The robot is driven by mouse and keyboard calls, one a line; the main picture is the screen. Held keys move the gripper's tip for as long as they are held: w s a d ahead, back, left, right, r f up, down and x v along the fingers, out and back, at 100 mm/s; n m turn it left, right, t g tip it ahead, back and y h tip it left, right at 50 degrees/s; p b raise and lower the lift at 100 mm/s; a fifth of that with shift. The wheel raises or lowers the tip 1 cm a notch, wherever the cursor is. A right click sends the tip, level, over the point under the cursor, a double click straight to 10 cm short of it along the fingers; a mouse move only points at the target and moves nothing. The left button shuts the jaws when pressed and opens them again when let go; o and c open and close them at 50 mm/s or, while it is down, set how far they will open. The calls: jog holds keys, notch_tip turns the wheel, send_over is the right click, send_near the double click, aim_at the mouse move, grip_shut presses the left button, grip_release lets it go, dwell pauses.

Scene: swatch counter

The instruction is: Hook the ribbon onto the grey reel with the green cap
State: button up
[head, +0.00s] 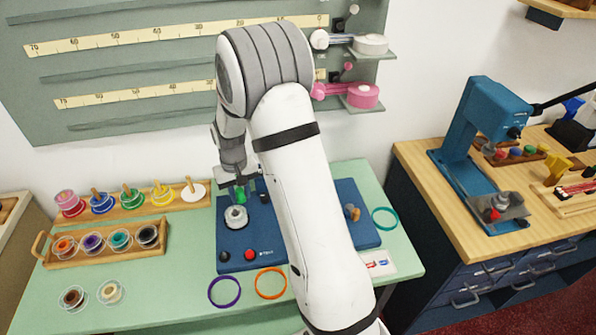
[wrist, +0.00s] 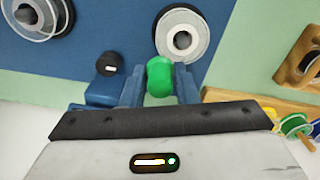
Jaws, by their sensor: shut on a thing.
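My gripper (head: 240,186) is shut on a small green cap (wrist: 160,76), with one blue finger on each side of it. The cap also shows in the head view (head: 241,198). A grey reel (head: 236,217) with a pale rim and a dark centre hole sits on the blue board (head: 232,239). In the wrist view the reel (wrist: 189,34) lies just beyond the fingertips, and the cap appears beside its hub, not seated in it. I cannot make out a ribbon at the reel. My arm hides the middle of the board.
A black knob (wrist: 108,63) stands close to my fingers. Another reel (wrist: 38,17) is at the wrist view's top left. Red (head: 250,254) and black knobs are at the board's front. A wooden spool tray (head: 107,254) stands left; purple and orange rings lie in front.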

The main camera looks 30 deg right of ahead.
jog(key=shift+d, duration=0.1)
jog(key=s+d+r+m+p, duration=0.1)
jog(key=s+d+r+p, duration=0.25)
jog(key=d, duration=0.35)
jog(key=s+d+r+p, duration=0.2)
jog(key=s+d+r, duration=0.15)
jog(key=d, duration=0.35)
jog(key=shift+s+d+f+b, duration=0.1)
jog(key=shift+f+b, duration=0.7)
jog(key=shift+f, duration=0.75)
jog(key=shift+s+f+b, duration=0.1)
jog(key=shift+f+b, duration=0.65)
jog(key=shift+f, duration=0.75)
jog(key=shift+f, duration=0.2)
jog(key=shift+f+b, duration=1.05)
jog(key=o, duration=1)
jog(key=shift+w+r, duration=0.1)
jog(key=shift+r, duration=0.05)
